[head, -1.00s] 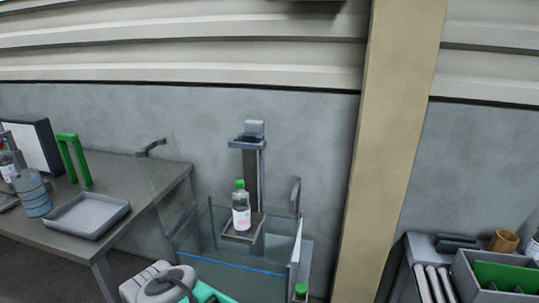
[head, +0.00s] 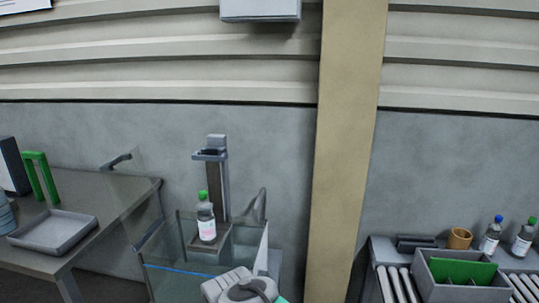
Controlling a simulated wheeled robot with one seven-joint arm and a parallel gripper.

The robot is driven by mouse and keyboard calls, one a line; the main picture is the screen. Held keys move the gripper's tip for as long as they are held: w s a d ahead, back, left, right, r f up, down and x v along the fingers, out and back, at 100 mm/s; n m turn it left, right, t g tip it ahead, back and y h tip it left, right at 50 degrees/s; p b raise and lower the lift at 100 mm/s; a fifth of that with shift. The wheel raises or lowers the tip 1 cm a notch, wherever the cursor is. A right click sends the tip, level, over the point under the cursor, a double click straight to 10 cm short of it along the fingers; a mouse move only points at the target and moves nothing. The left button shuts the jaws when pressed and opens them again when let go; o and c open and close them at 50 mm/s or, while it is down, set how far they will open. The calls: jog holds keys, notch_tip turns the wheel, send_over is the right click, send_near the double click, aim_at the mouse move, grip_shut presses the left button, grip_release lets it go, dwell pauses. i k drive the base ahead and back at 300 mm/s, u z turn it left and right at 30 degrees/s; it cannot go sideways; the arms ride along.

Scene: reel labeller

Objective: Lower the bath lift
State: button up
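The bath (head: 180,271) is a clear glass tank with a blue line along its front wall. The bath lift (head: 222,180) is an upright dark column behind it, with a grey bracket (head: 210,155) near its top. Its small platform (head: 222,243) sits near the tank's upper part, above the blue line. A bottle (head: 206,222) with a green cap and a pale label stands upright on the platform. Part of my arm, grey with a little teal, shows at the bottom edge in front of the tank's right side. My gripper's fingers do not show.
A grey table on the left holds a shallow tray (head: 55,230) and a green frame (head: 40,176). A tan post (head: 345,150) stands right of the bath. On the right are rollers (head: 395,285), a grey divided box (head: 425,270), a brown cup (head: 459,238) and two bottles (head: 491,235).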

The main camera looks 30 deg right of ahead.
aim_at(213, 157)
jog(key=z, duration=0.7)
jog(key=i, duration=0.45)
